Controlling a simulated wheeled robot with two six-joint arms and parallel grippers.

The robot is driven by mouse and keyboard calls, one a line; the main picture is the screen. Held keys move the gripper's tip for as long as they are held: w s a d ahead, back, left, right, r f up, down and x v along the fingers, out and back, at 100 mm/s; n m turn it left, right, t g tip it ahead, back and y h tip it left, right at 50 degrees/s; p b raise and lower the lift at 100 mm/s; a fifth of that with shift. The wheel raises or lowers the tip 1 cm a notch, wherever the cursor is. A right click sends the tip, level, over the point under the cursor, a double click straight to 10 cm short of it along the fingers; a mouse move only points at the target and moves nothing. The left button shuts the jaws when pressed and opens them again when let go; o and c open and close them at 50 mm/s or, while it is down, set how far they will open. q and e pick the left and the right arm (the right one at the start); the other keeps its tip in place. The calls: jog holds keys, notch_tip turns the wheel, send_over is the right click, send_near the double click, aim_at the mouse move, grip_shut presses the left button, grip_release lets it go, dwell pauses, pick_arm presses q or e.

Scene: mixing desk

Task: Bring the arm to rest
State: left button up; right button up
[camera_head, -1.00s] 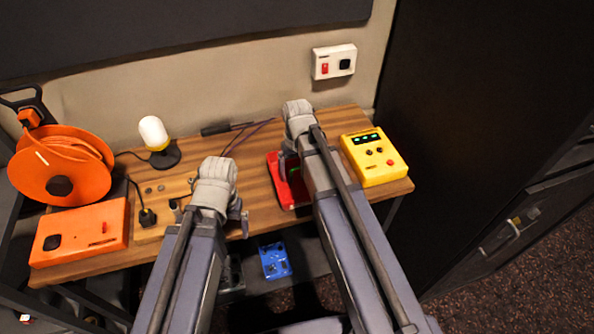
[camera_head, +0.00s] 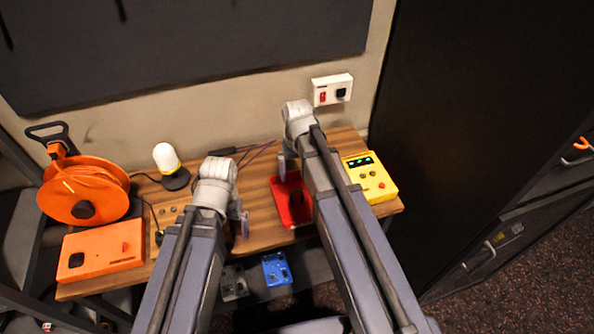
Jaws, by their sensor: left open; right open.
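My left gripper (camera_head: 238,218) is over the front middle of the wooden desk (camera_head: 262,190), mostly hidden behind its own wrist. It is open and I see nothing in it. My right gripper (camera_head: 285,168) is over the desk near the red tray (camera_head: 290,213), left of the yellow box. It is open, and its fingers are partly hidden by my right arm. A dark object (camera_head: 296,197) shows in the red tray, partly covered by the arm.
An orange cable reel (camera_head: 80,190) and an orange box (camera_head: 100,250) are at the left. A white-topped lamp (camera_head: 166,158) stands at the back. A yellow box (camera_head: 369,178) is at the right. A blue box (camera_head: 276,268) sits below the desk. A wall socket (camera_head: 332,89) is behind.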

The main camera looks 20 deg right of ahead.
aim_at(297, 193)
jog(key=shift+f, duration=0.15)
notch_tip(297, 193, down, 13)
jog(key=b, duration=1.3)
jog(key=shift+r, duration=0.3)
notch_tip(297, 193, up, 13)
jog(key=p, duration=1.3)
notch_tip(297, 193, down, 14)
jog(key=b, duration=1.3)
jog(key=shift+r, duration=0.25)
notch_tip(297, 193, up, 9)
jog(key=p, duration=0.9)
